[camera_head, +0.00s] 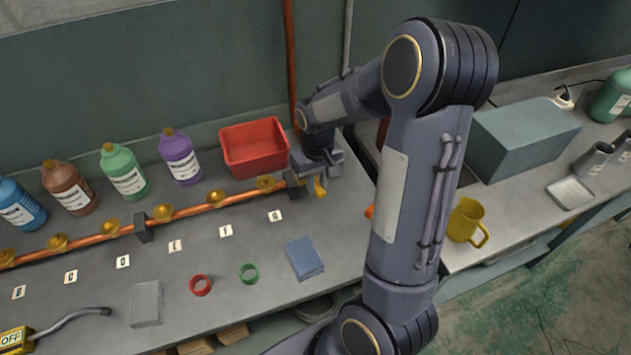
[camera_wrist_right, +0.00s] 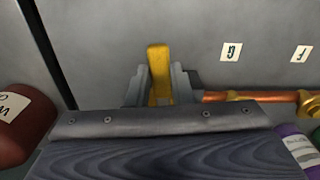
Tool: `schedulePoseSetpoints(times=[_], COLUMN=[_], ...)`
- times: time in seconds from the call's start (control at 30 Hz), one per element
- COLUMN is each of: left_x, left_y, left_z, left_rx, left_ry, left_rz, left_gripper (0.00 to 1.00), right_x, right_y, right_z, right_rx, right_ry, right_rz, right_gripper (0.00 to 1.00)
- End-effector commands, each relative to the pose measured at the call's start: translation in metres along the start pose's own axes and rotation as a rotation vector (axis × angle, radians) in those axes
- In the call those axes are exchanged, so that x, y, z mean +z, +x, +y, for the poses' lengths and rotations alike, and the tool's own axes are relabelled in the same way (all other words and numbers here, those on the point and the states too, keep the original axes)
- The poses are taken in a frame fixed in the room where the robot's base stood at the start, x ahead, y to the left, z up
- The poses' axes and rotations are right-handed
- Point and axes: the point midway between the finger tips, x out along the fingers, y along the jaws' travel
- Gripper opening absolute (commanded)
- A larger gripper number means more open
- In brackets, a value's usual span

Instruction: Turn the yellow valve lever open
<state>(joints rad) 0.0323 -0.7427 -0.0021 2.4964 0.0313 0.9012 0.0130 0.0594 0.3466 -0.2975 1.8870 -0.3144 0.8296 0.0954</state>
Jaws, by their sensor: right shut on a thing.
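The yellow valve lever (camera_head: 320,188) is at the right end of the copper pipe on the bench, partly hidden under my right gripper (camera_head: 314,180). In the right wrist view the lever (camera_wrist_right: 159,74) stands between the two grey fingers of my right gripper (camera_wrist_right: 160,88), which is shut on it. The lever's base and the valve body are hidden behind the gripper. The copper pipe (camera_head: 218,197) runs left from there with several brass fittings along it. My left gripper is not in view.
A red bin (camera_head: 254,147) stands behind the pipe, close to my gripper. Several coloured bottles (camera_head: 181,157) line the back. A blue pad (camera_head: 305,257), a green ring (camera_head: 248,273) and a red ring (camera_head: 200,285) lie in front. My right arm hides part of the bench.

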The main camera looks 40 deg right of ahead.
Motion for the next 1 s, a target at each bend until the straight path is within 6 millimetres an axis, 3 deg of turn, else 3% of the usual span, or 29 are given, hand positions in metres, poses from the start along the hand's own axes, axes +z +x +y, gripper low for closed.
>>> schedulePoseSetpoints(times=[0.47,1.0], left_x=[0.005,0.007], left_y=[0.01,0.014], left_z=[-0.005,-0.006], left_rx=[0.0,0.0], left_ry=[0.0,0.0], left_rz=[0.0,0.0], left_gripper=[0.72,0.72], right_x=[-0.006,-0.028], right_y=[0.001,0.0], right_z=[0.028,0.056], right_rx=[0.0,0.001], right_ry=[-0.396,-0.903], right_rz=[0.001,0.001], right_gripper=[0.0,0.0])
